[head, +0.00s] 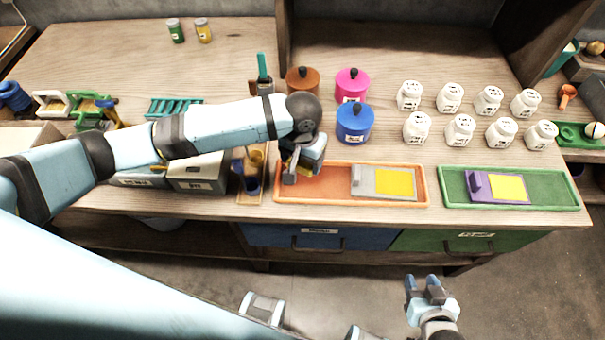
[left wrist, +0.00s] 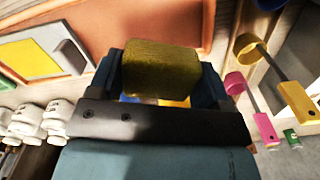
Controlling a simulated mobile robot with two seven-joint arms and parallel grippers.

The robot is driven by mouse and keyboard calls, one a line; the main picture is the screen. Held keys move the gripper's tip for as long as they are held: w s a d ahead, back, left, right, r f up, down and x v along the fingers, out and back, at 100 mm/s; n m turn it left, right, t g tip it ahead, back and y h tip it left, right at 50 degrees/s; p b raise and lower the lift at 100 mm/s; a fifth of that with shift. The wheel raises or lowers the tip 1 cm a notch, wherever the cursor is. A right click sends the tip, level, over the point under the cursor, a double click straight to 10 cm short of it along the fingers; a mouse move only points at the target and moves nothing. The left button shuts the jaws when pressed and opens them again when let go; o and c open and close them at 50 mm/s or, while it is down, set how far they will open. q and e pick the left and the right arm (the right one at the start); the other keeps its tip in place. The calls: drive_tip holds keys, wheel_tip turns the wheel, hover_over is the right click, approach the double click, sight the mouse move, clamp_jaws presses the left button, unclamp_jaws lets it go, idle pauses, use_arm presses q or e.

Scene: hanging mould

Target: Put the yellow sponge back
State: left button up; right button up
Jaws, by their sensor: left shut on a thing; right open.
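My left gripper (head: 292,176) is shut on the yellow sponge (left wrist: 160,70), which sits between both fingers in the left wrist view. In the head view the sponge is hidden by the gripper and wrist. The left gripper is at the left end of the orange tray (head: 320,199); whether the sponge touches anything is unclear. A grey plate with a yellow patch (head: 384,182) lies in the right part of that tray. It also shows in the left wrist view (left wrist: 38,58). My right gripper (head: 424,285) is open and empty, in front of the counter.
A green tray (head: 552,192) holding a purple-and-yellow plate (head: 497,188) lies to the right. Behind stand blue (head: 354,124), pink (head: 352,84) and brown (head: 303,80) lidded pots and several white jars (head: 460,130). Scoops (head: 252,170) stand close left of the left gripper.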

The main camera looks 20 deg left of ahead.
sight(302, 182)
use_arm(q)
drive_tip(key=shift+f, duration=3.5)
drive_tip(key=shift+f, duration=0.1)
drive_tip(key=o, duration=0.9)
wheel_tip(302, 182, up, 12)
drive_tip(key=shift+r, duration=0.1)
drive_tip(key=shift+d, duration=0.1)
